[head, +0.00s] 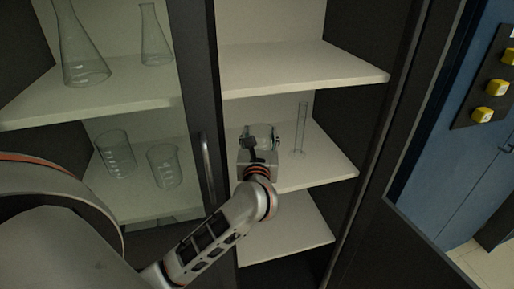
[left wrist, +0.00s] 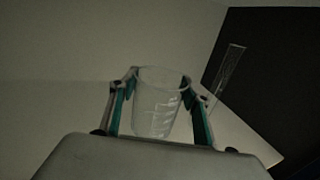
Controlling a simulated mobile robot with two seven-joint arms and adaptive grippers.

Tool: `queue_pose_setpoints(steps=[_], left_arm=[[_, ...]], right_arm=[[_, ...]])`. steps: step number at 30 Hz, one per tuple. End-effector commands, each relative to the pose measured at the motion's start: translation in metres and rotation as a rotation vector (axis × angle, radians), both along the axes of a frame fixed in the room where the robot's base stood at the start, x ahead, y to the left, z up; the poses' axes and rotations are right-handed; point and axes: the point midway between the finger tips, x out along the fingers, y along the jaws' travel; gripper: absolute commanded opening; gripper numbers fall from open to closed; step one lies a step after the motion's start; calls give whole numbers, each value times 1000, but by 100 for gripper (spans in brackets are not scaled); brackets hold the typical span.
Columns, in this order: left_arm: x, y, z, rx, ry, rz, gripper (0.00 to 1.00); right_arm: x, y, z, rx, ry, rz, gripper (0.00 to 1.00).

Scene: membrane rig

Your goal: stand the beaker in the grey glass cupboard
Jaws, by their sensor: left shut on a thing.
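The grey glass cupboard (head: 205,85) stands open on its right side, with white shelves inside. My left gripper (head: 261,140) reaches into the open side at the middle shelf (head: 322,168). It is shut on a clear beaker (left wrist: 158,103), one finger on each side, and the beaker looks upright in the left wrist view. In the head view the gripper partly hides the beaker (head: 263,131). I cannot tell whether its base touches the shelf. My right gripper is not in view.
A tall glass cylinder (head: 300,130) stands just right of the gripper on the same shelf. Behind the left glass pane are two flasks (head: 80,50) above and two beakers (head: 117,153) below. The upper shelf (head: 300,72) overhangs. A blue cabinet (head: 445,150) stands right.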

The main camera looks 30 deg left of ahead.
Motion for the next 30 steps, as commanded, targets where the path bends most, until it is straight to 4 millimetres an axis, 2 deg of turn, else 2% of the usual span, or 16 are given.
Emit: queue_pose_setpoints(steps=[3, 7, 22, 23, 24, 30], left_arm=[[0, 0, -24, 3, 7, -1, 25], [0, 0, -39, 2, 4, -1, 25], [0, 0, -48, 0, 1, -2, 25], [0, 0, -47, 0, 1, -1, 55], [0, 0, -46, 0, 1, -1, 64], [0, 0, -46, 0, 1, -1, 64]], right_arm=[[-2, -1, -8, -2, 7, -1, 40], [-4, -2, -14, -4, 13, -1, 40], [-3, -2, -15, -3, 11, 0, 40], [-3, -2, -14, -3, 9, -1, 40], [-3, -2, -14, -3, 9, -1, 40], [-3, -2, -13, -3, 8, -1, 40]])
